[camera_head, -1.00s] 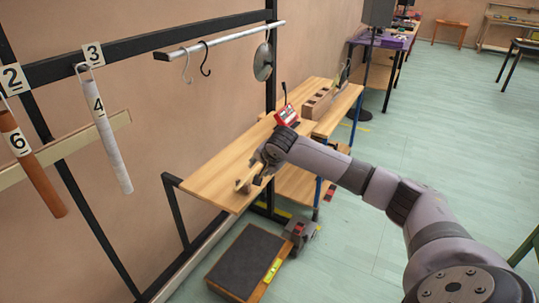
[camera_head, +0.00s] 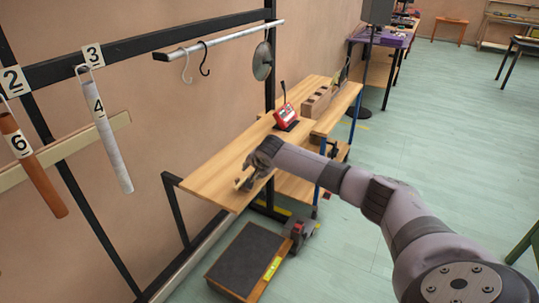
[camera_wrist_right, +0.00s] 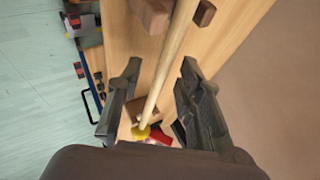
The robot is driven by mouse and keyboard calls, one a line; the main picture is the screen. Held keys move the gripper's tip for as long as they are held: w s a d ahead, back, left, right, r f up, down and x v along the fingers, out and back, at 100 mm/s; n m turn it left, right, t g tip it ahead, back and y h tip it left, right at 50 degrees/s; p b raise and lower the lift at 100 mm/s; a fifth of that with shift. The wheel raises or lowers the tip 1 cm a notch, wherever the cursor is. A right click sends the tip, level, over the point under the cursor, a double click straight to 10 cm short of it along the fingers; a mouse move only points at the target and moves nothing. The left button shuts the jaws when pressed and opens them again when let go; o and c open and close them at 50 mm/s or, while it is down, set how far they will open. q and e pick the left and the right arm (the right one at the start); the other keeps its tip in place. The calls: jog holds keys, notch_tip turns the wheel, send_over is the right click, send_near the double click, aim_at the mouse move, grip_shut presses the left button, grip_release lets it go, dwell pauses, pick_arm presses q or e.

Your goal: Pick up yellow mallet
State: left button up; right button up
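The yellow mallet shows in the right wrist view as a long pale wooden handle (camera_wrist_right: 166,70) with a small yellow head (camera_wrist_right: 141,132) near the bottom. My right gripper (camera_wrist_right: 158,72) is open, with one dark finger on each side of the handle and visible gaps between. Brown wooden blocks (camera_wrist_right: 150,14) lie by the handle's upper part, and another is near its head. In the head view my right gripper (camera_head: 250,180) is low over the front of the wooden table (camera_head: 212,184) and hides most of the mallet. My left gripper is not in view.
A red device (camera_head: 286,116) stands on the table behind my right gripper. A long wooden block (camera_head: 316,103) lies farther back. A black-topped platform (camera_head: 246,260) is on the floor below. Numbered tubes (camera_head: 105,130) hang from the rack at left. The floor at right is mostly clear.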

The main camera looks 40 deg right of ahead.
grip_shut()
dwell(0.3)
jog(key=shift+r, duration=0.1)
